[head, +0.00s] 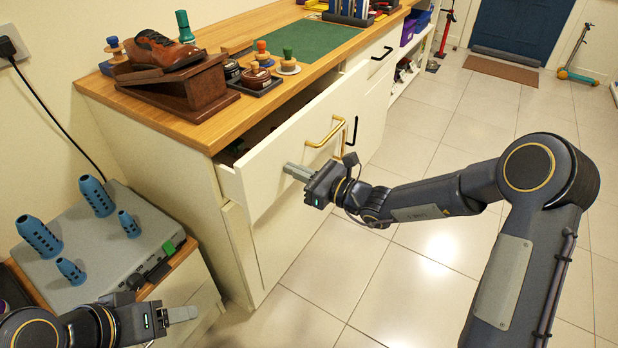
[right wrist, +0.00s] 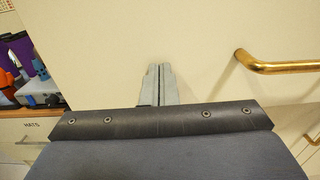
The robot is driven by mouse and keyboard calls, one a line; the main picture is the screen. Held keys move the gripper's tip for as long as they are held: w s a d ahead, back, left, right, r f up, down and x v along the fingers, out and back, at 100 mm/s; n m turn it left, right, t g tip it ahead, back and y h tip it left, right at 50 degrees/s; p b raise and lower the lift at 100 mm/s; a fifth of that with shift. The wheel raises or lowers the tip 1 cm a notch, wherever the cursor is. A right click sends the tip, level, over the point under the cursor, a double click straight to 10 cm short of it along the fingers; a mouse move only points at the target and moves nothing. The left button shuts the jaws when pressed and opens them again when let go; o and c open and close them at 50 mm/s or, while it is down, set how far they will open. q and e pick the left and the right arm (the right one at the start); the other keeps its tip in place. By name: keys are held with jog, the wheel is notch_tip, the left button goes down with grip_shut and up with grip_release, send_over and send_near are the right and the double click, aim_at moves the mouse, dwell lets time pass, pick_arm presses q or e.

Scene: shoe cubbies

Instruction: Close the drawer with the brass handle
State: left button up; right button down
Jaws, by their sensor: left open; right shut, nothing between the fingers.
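The cream drawer (head: 268,182) with the brass handle (head: 334,136) stands pulled out from the wooden-topped cabinet, with a dark gap behind its front. My right gripper (head: 291,172) is shut and empty, its fingertips at the drawer front, left of the brass handle. In the right wrist view the closed fingers (right wrist: 160,84) point at the plain drawer front (right wrist: 205,45), with the brass handle (right wrist: 280,67) to their right. Whether they touch the front I cannot tell. My left gripper (head: 184,314) is open and empty at the lower left, away from the drawer.
The wooden countertop (head: 215,130) holds a brown shoe on a stand (head: 165,50), several brushes and tins, and a green mat (head: 302,42). A grey unit (head: 95,245) with blue perforated posts stands at the left. The tiled floor (head: 430,120) is clear right of the cabinet.

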jog(key=b+x, duration=0.1)
jog(key=x, duration=0.7)
jog(key=shift+w+a+r, duration=0.1)
jog(key=shift+w+r, duration=0.05)
jog(key=shift+r, duration=0.05)
